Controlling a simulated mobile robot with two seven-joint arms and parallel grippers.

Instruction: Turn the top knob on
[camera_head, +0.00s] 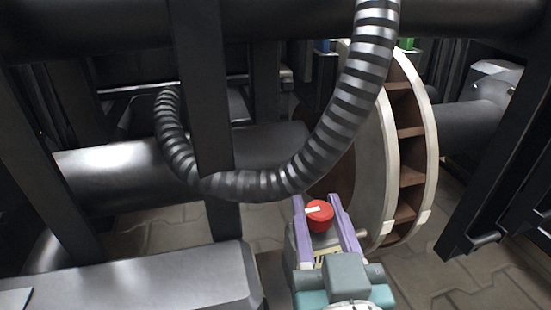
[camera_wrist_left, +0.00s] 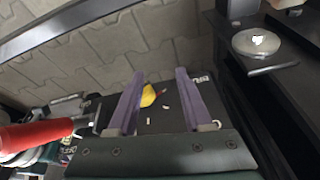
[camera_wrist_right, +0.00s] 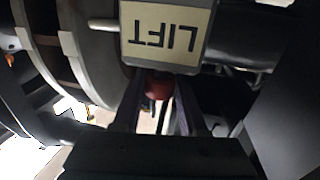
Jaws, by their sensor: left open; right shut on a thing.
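One red round knob (camera_head: 320,215) with a white pointer line shows in the head view, low and right of centre. The line lies nearly level, toward the left. My right gripper (camera_head: 319,199) has its two purple fingers on either side of the knob and is shut on it. In the right wrist view the knob (camera_wrist_right: 158,85) sits between the fingers of that gripper (camera_wrist_right: 158,75), below a box labelled LIFT, upside down (camera_wrist_right: 165,33). My left gripper (camera_wrist_left: 160,72) shows only in its wrist view, open, with nothing held. No second knob is visible.
A ribbed black hose (camera_head: 330,135) loops above the knob. A large wheel-like disc (camera_head: 410,150) stands just right of it. Dark beams and posts (camera_head: 200,90) crowd the left. In the left wrist view, a small yellow item (camera_wrist_left: 149,96) shows beyond the fingers, with paved floor (camera_wrist_left: 110,50) above.

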